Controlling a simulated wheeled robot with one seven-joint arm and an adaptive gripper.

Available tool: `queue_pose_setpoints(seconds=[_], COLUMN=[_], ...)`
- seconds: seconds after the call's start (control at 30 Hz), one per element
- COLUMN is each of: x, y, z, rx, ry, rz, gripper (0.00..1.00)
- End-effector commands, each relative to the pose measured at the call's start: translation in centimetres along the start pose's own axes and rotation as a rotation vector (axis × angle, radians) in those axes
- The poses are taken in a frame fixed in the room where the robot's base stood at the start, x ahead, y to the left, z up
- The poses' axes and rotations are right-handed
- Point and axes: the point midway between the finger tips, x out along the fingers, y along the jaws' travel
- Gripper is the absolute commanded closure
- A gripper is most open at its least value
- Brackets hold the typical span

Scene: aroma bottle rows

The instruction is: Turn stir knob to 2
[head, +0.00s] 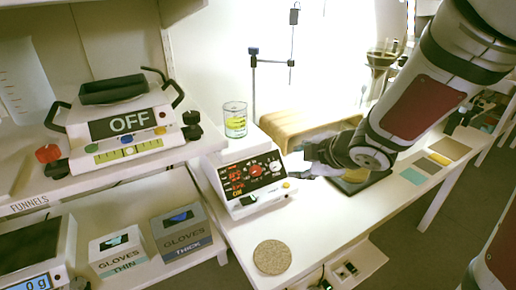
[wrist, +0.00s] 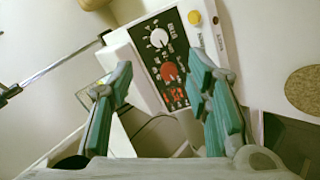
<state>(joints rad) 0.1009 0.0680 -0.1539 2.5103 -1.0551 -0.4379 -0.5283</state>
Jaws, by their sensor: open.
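The white hotplate-stirrer (head: 248,183) stands on the bench, its black panel facing the front. In the wrist view the panel (wrist: 157,60) carries a white-ringed knob (wrist: 159,38) and a red knob (wrist: 169,71), with red displays beside them. The print is too small to tell which knob is for stirring or where it points. My gripper (wrist: 161,64) is open and empty, its green-padded fingers to either side of the panel in the picture. In the head view my gripper (head: 306,162) is at the right side of the stirrer, apart from the knobs as far as I can tell.
A beaker with yellow liquid (head: 235,120) stands at the stirrer's back. A cork disc (head: 272,257) lies in front. A wooden stool-like block (head: 310,128) and a dark mat (head: 360,182) are at the right. A device marked OFF (head: 122,128) sits on the left shelf.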

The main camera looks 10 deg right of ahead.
Motion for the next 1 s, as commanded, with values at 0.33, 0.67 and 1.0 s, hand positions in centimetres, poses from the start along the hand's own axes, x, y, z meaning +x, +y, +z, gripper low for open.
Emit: queue_pose_setpoints(seconds=[0.33,0.67,1.0], x=[5.6,11.4,13.4], y=[-0.2,-0.1,0.1], z=[0.0,0.0,0.0], rx=[-0.001,0.0,0.001], ry=[0.0,-0.001,-0.002], rz=[-0.002,0.0,0.001], gripper=[0.55,0.55,0.55])
